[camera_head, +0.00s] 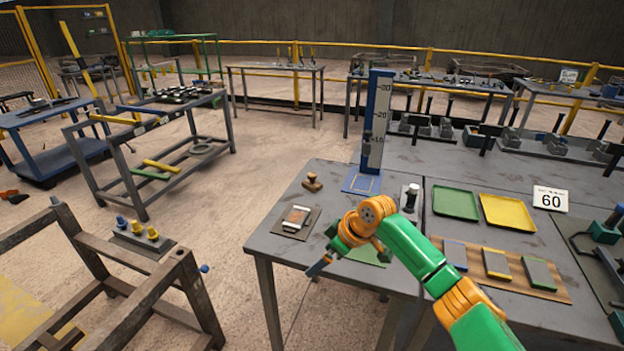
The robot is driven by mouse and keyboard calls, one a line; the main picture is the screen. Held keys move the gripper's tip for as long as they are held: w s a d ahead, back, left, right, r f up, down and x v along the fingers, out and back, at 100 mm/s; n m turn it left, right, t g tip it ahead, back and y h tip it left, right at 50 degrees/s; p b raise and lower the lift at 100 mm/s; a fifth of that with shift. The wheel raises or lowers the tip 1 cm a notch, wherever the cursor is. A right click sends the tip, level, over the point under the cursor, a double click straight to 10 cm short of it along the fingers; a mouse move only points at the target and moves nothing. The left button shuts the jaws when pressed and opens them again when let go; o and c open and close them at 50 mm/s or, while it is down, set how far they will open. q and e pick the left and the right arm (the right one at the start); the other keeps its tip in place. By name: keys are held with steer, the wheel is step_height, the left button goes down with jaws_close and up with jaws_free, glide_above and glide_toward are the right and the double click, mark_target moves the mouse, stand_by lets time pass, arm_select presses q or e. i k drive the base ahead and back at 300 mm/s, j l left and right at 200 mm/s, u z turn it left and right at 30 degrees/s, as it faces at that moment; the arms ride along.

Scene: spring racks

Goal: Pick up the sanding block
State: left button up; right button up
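Three flat grey-topped blocks with coloured sides lie in a row on a brown board (468,267): a blue one (455,254), a yellow one (496,264) and a green one (539,274). They look like sanding blocks; which one is meant I cannot tell. My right arm comes in from the lower right, across the table's front. My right gripper (318,267) points down and left beyond the table's front edge, left of the blocks and apart from them. Its fingers are seen edge-on, so its opening is unclear. My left gripper is out of view.
A green tray (456,203), a yellow tray (508,213) and a "60" sign (551,199) stand behind the blocks. A blue height gauge (376,125), a brown knobbed object (312,182) and a mat with a small block (296,216) are at left. A green mat is partly hidden by my arm.

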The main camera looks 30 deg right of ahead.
mark_target(313, 185)
steer(key=i+l, duration=1)
steer(key=i, duration=0.2)
